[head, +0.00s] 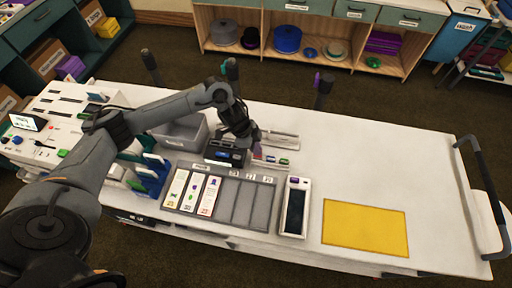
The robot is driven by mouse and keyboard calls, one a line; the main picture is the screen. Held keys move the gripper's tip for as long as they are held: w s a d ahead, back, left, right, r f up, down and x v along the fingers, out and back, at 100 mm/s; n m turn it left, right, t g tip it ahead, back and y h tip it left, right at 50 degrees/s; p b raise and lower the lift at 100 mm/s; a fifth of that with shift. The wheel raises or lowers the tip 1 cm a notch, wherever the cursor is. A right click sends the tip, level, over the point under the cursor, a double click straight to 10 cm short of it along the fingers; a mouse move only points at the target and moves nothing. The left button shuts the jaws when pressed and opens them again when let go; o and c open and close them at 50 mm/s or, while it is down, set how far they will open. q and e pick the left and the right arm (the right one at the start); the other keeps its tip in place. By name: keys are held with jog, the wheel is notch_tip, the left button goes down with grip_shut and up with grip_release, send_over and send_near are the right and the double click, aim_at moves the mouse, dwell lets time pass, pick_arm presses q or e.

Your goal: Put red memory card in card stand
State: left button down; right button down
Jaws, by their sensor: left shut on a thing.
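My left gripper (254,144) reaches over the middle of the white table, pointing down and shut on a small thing. The fingers largely hide that thing, and I cannot make out its colour surely. A small white holder (287,161) with red, blue and green pieces is just below and right of the fingertips. A pale slotted strip (282,139) lies behind it. I cannot tell which of these is the card stand, nor pick out the red memory card for sure. My right gripper is out of view.
A black device (224,153) and a grey bin (184,132) are beside the gripper. A grey tray (242,206) with several cards and a dark-screened device (294,208) lie in front. A yellow mat (365,228) is at right. The table's right side is mostly clear.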

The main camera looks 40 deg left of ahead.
pick_arm(q)
jog(key=shift+f, duration=0.4)
jog(key=shift+f, duration=0.3)
jog(key=shift+f+b, duration=0.35)
jog(key=shift+f, duration=0.3)
jog(key=shift+f, duration=0.1)
jog(key=c, duration=1.2)
grip_release()
jog(key=v, duration=1)
jog(key=shift+a+r+p, duration=0.15)
jog(key=shift+r+p, duration=0.2)
jog(key=shift+p, duration=0.05)
jog(key=shift+s, duration=0.1)
